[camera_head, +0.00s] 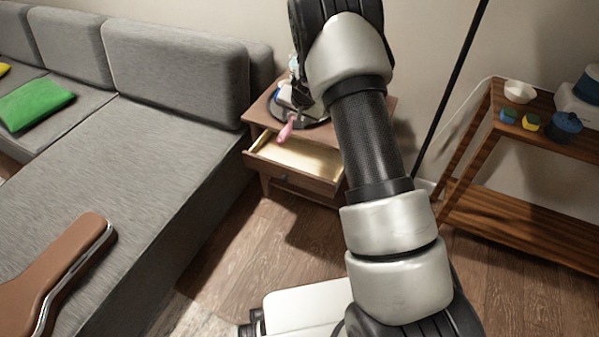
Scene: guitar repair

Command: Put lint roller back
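What looks like the lint roller, with a pink handle (286,130), shows at the nightstand (262,112), its handle end over the open drawer (296,157). The drawer is pulled out and its visible floor looks bare. My arm reaches over the nightstand from the right and hides part of its top. My gripper (295,82) is small and mostly hidden by my arm, close above the pink-handled thing. Whether its fingers are open or closed on that thing cannot be made out.
A grey sofa (180,75) stands left of the nightstand, with a green cushion (35,103) and a brown guitar case (55,275) on it. A wooden shelf (515,205) holds a bowl (519,91) and small items at right. A dark pole (450,95) rises between. Some floor is clear.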

